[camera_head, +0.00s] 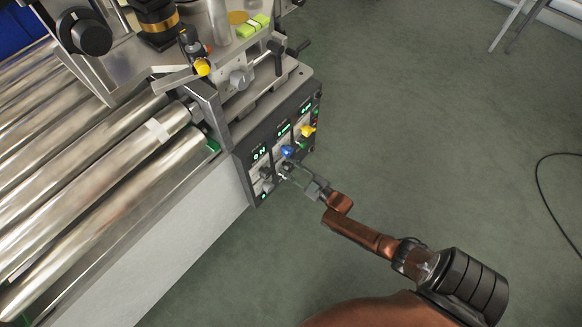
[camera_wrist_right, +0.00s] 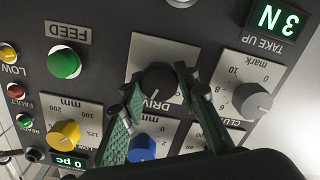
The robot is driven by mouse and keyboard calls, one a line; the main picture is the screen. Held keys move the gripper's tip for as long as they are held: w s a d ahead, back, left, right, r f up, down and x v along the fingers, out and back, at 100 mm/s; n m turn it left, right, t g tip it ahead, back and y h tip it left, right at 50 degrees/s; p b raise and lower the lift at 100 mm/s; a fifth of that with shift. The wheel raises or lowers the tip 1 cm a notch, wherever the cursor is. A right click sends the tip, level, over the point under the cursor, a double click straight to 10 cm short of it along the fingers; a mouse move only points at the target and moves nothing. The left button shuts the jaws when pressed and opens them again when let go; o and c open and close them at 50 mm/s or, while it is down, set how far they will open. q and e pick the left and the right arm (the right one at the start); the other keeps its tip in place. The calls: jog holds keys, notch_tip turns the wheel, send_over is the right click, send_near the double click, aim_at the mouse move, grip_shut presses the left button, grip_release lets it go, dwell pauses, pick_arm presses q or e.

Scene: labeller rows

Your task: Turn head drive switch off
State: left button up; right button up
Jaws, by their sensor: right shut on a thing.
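The head drive switch, a black rotary knob (camera_wrist_right: 157,78) on a pale plate lettered DRIVE, shows in the right wrist view. Part of its lettering is hidden by a finger. My right gripper (camera_wrist_right: 159,86) is shut on this knob, with one green-padded finger on each side. In the head view my right gripper (camera_head: 288,171) is at the lower part of the dark control panel (camera_head: 244,176) and covers the switch there. I cannot tell the knob's exact setting. My left gripper is not in view.
Close by are a blue knob (camera_wrist_right: 143,147), a yellow knob (camera_wrist_right: 65,134), a grey knob (camera_wrist_right: 251,100) and a green FEED button (camera_wrist_right: 64,62). Steel rollers (camera_head: 90,200) lie left of the panel. The floor (camera_head: 430,130) to the right is open, with a black cable (camera_head: 540,190).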

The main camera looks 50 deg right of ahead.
jog(key=n, duration=0.2)
jog(key=shift+f+n, duration=0.1)
jog(key=shift+n, duration=0.3)
jog(key=n, duration=0.3)
jog(key=shift+n, duration=0.3)
jog(key=n, duration=0.2)
jog(key=shift+s+f+n, duration=0.1)
jog(key=shift+n, duration=0.2)
jog(key=shift+n+b, duration=0.35)
jog(key=shift+n, duration=1.05)
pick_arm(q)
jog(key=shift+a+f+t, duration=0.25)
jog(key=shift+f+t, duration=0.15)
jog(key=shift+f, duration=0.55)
pick_arm(e)
jog(key=shift+n, duration=0.3)
